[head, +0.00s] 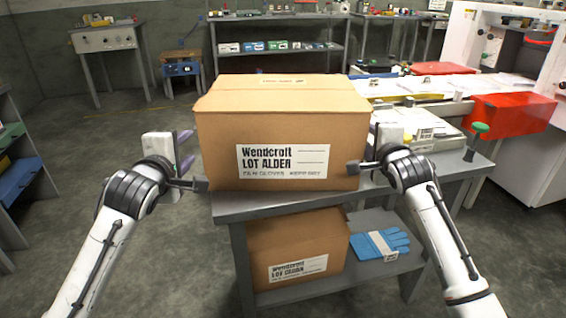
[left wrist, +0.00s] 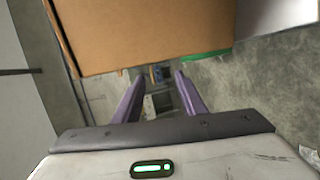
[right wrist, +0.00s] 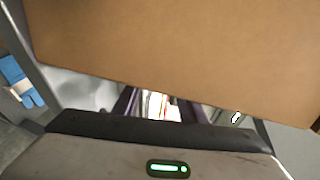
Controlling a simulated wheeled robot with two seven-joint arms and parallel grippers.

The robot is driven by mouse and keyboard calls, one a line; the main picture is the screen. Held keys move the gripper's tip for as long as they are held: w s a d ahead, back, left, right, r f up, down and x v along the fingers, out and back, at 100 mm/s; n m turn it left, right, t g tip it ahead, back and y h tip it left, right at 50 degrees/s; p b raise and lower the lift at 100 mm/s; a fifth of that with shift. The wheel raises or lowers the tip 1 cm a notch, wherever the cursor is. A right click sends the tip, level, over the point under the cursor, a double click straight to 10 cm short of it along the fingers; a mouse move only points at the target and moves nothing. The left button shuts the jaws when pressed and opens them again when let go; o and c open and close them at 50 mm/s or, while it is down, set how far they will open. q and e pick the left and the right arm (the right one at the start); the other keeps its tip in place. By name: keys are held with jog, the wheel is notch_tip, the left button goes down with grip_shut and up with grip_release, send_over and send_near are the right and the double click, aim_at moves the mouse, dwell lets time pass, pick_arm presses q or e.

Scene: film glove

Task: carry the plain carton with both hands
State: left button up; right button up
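A large closed brown carton (head: 283,125) with a white "Wendcroft LOT ALDER" label stands upright on the grey bench, between my two arms. Its side fills the upper part of the left wrist view (left wrist: 150,40) and of the right wrist view (right wrist: 180,50). My left gripper (head: 186,150) is beside its left side, with purple fingers spread and nothing between them. My right gripper (head: 385,138) is at its right side; the right wrist view shows its dark fingers apart, partly covered by the carton. I cannot tell whether either gripper touches the carton.
A second labelled carton (head: 290,252) and blue gloves (head: 380,243) lie on the bench's lower shelf (head: 400,264). Papers, a red bin (head: 508,114) and a green-topped knob (head: 479,128) are to the right. Shelving stands at left and behind. The floor at left is clear.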

jog(key=v, duration=0.8)
